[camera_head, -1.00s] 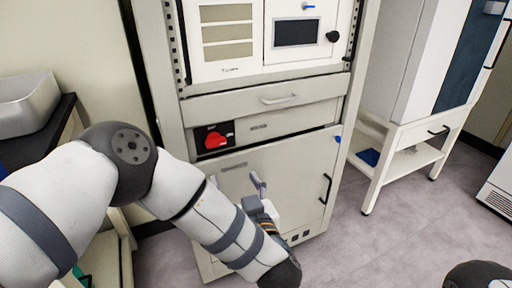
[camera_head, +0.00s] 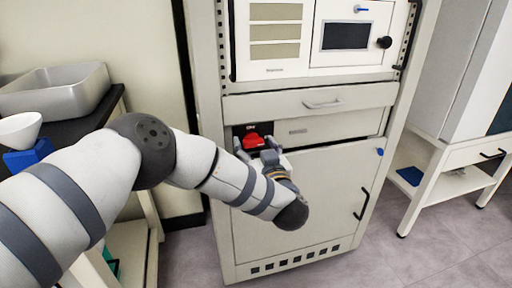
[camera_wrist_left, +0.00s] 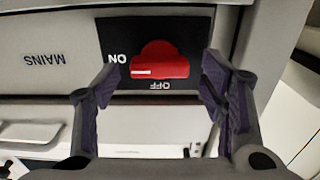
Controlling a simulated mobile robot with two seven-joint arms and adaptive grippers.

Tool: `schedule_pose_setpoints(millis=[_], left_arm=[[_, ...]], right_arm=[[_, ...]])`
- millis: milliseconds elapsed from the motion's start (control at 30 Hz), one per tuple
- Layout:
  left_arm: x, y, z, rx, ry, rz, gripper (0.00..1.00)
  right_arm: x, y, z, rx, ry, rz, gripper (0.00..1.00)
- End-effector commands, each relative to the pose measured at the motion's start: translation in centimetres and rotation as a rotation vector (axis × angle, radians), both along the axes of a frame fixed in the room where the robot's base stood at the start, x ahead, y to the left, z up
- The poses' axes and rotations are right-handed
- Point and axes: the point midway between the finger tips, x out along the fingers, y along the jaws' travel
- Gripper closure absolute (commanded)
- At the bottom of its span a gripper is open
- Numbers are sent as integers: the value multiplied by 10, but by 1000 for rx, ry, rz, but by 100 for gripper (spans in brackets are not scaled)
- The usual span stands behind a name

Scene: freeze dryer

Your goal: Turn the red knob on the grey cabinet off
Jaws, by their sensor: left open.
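The red knob (camera_head: 253,141) sits on a black plate at the upper left of the grey cabinet (camera_head: 300,195). In the left wrist view the red knob (camera_wrist_left: 159,62) shows large, upside down, with its white mark at the side of the word ON; OFF is printed below it. My left gripper (camera_head: 258,153) is just in front of the knob. In the left wrist view its open fingers (camera_wrist_left: 158,85) stand on either side of the knob, apart from it. The right gripper is not in view.
A drawer (camera_head: 310,101) with a handle is above the knob and a door handle (camera_head: 362,204) is at the lower right. A dark-topped bench with a metal basin (camera_head: 55,92) stands at the left. A white stand (camera_head: 445,195) is at the right.

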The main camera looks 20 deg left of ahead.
Motion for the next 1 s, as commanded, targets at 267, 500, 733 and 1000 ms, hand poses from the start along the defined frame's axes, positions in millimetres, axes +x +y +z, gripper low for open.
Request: schedule_pose_setpoints(millis=[267, 500, 733, 1000], left_arm=[[0, 0, 0, 0, 0, 0, 83], [0, 0, 0, -11, -7, 0, 83], [-1, 0, 1, -92, -62, 0, 83], [-1, 0, 1, -285, -193, -1, 83]], right_arm=[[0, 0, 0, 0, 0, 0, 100], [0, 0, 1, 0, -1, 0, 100], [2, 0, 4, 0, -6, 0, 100], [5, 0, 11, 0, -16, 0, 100]])
